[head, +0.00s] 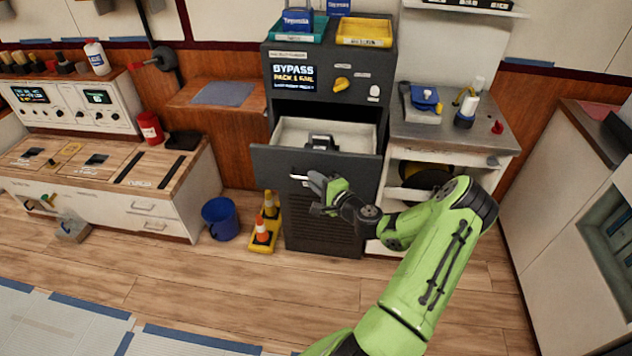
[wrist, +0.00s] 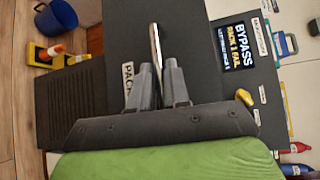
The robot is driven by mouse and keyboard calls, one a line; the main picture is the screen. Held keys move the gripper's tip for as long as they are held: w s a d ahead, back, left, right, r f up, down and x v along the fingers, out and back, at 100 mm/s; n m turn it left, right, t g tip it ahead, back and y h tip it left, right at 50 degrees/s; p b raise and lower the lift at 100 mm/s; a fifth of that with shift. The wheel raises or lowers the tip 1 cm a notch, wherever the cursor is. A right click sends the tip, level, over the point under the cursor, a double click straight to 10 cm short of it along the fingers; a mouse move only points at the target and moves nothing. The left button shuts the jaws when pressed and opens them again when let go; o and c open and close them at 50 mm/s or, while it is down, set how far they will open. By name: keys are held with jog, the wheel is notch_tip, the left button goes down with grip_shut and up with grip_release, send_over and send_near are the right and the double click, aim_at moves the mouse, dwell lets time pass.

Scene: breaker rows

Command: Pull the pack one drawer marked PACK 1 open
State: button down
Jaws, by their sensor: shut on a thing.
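The dark grey cabinet (head: 325,225) holds the drawer, whose dark front (head: 265,160) stands out from the cabinet, so the drawer is partly open. Its pale inside shows a black device (head: 320,142). In the wrist view, a white label (wrist: 128,85) reading PACK, its rest hidden by my finger, is on the drawer front. A metal bar handle (wrist: 156,45) runs between my fingers. My gripper (head: 312,180) is shut on this handle; its fingertips also show in the wrist view (wrist: 158,75).
A screen (head: 295,78) above reads BYPASS, PACK 1 FAIL, with a yellow knob (head: 341,84) beside it. Orange cones (head: 263,230) on a yellow base and a blue bucket (head: 220,218) stand left of the cabinet. A bench (head: 455,138) stands right. The floor in front is clear.

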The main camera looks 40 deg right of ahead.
jog(key=c, duration=1.2)
grip_release()
jog(key=shift+o, duration=0.2)
jog(key=shift+s, duration=0.1)
jog(key=s+a+r, duration=0.1)
jog(key=s+r, duration=0.1)
jog(key=s, duration=1.3)
jog(key=shift+s+a+p, duration=0.15)
jog(key=shift+a+p, duration=0.2)
jog(key=shift+a, duration=0.05)
jog(key=shift+r, duration=0.1)
